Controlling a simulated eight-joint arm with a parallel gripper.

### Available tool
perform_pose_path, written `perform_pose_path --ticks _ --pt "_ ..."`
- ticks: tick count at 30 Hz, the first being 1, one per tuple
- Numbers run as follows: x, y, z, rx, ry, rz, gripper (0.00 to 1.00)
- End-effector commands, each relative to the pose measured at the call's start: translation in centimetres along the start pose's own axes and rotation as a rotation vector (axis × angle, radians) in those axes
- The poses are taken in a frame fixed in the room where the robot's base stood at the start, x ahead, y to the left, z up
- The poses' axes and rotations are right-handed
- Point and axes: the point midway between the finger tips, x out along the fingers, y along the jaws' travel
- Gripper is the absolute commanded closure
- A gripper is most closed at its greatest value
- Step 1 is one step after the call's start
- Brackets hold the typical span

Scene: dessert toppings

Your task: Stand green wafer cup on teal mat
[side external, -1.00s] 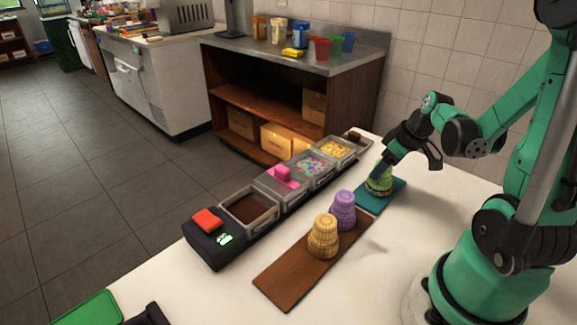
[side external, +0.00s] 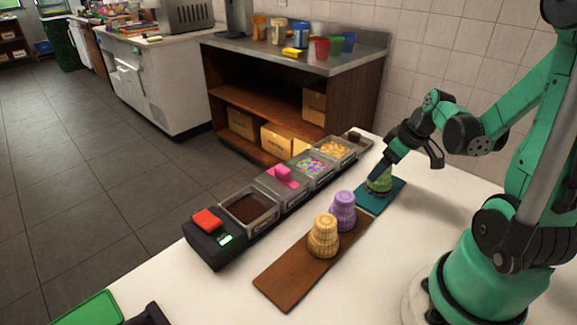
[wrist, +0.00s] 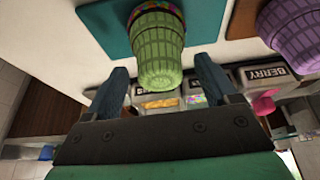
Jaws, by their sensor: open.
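The green wafer cup (side external: 379,182) stands on the teal mat (side external: 394,194), narrow end up, with colourful sprinkles around its lower rim. In the wrist view the green cup (wrist: 158,52) is ahead of my gripper and its wide sprinkled rim rests over the teal mat (wrist: 207,16). My gripper (wrist: 158,80) is open, with one finger on each side of the cup's narrow end and a visible gap on both sides. In the side view my gripper (side external: 379,172) is at the cup, and one finger partly hides it.
A purple cup (side external: 342,211) and a tan cup (side external: 323,237) stand on a brown board (side external: 283,278) beside the mat. A row of topping bins, including chocolate (side external: 247,208) and sprinkles (side external: 312,166), runs along the left.

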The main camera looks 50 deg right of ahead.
Motion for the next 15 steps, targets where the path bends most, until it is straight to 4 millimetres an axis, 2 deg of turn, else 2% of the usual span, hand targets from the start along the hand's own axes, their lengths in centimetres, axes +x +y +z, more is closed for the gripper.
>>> perform_pose_path --ticks 15 --pt "-6.8 0.0 0.1 0.003 0.0 0.001 0.2"
